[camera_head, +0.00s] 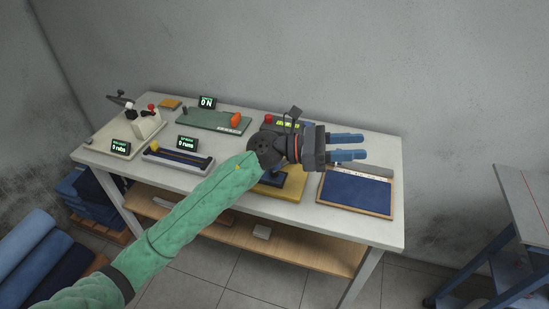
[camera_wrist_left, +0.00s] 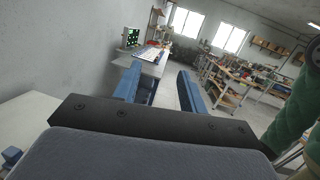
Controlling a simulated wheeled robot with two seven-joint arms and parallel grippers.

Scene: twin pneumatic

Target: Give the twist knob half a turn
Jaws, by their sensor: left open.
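My left gripper (camera_head: 348,147) is open and empty, with its blue fingers pointing right above the back right of the workbench (camera_head: 393,155). In the left wrist view its two fingers (camera_wrist_left: 160,90) stand apart with nothing between them. No part is clearly marked as the twist knob. An orange handle-like part (camera_head: 235,120) stands on a green board (camera_head: 205,118) near a small display. A red button-like part (camera_head: 268,118) sits on a dark box behind the gripper. A yellow base (camera_head: 294,187) with a dark blue part lies partly hidden under my left forearm and wrist.
A blue framed tray (camera_head: 355,193) lies at the bench's right. Devices with displays (camera_head: 187,142) and levers (camera_head: 151,107) fill the left side. A wall stands close behind the bench. Another table (camera_head: 525,190) stands at the right.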

